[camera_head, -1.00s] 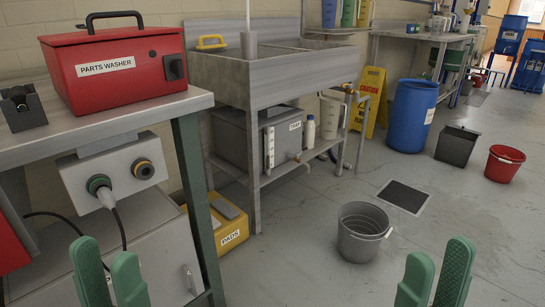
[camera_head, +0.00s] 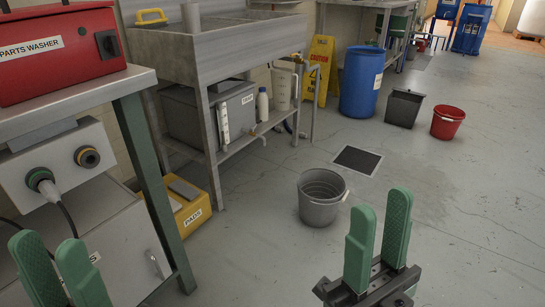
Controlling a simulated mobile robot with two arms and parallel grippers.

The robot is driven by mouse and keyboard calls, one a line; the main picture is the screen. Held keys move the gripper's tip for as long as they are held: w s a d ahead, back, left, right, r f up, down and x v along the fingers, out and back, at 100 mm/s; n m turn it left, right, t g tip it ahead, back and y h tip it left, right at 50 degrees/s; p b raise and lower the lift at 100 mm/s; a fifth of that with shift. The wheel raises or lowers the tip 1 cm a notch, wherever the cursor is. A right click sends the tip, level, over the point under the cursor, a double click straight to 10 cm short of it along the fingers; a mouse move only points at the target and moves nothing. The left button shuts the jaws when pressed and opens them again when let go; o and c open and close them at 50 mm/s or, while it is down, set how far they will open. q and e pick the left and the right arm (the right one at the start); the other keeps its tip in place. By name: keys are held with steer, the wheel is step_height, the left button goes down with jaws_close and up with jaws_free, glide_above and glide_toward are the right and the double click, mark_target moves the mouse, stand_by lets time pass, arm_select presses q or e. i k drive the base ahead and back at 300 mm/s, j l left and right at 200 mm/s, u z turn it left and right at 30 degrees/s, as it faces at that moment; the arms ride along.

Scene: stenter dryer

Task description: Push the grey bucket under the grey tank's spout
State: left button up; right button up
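The grey bucket (camera_head: 319,203) stands upright on the floor, right of the sink stand; it looks empty. The grey tank (camera_head: 207,118) sits on the stand's lower shelf under the sink, with a small brass spout (camera_head: 258,134) at its front right. The bucket is apart from the stand, out in front of the spout. My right gripper (camera_head: 382,222) has green fingers held apart, open and empty, just in front and to the right of the bucket. My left gripper (camera_head: 58,262) is open and empty at the lower left, its fingertips showing in front of the workbench.
A workbench with a red parts washer (camera_head: 55,50) stands at left, a yellow pads box (camera_head: 187,206) beside it. A floor drain (camera_head: 357,160) lies behind the bucket. A blue barrel (camera_head: 361,82), dark bin (camera_head: 404,108) and red bucket (camera_head: 447,122) stand further back. The right floor is clear.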

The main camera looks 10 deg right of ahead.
mark_target(324, 186)
steer(key=u, duration=0.35)
steer(key=i+l+u, duration=0.1)
steer(key=l+u, duration=0.2)
steer(key=u, duration=0.2)
steer(key=l+u, duration=0.3)
steer(key=u, duration=0.15)
steer(key=l+u, duration=0.35)
steer(key=u, duration=0.15)
steer(key=k+l+u, duration=0.1)
steer(key=l, duration=0.35)
steer(key=k+l+u, duration=0.15)
steer(key=l, duration=0.3)
steer(key=k+l+u, duration=0.1)
steer(key=l, duration=0.35)
steer(key=k+l+u, duration=0.15)
steer(key=l, duration=0.3)
steer(key=k+l+u, duration=0.1)
steer(key=l, duration=0.3)
steer(key=k+l+u, duration=0.1)
steer(key=k+l, duration=0.2)
steer(key=k+l+u, duration=0.15)
steer(key=l, duration=0.3)
steer(key=k+l, duration=0.25)
steer(key=l, duration=0.15)
steer(key=k+l, duration=0.25)
steer(key=l, duration=0.2)
steer(key=k+l, duration=0.25)
steer(key=l, duration=0.15)
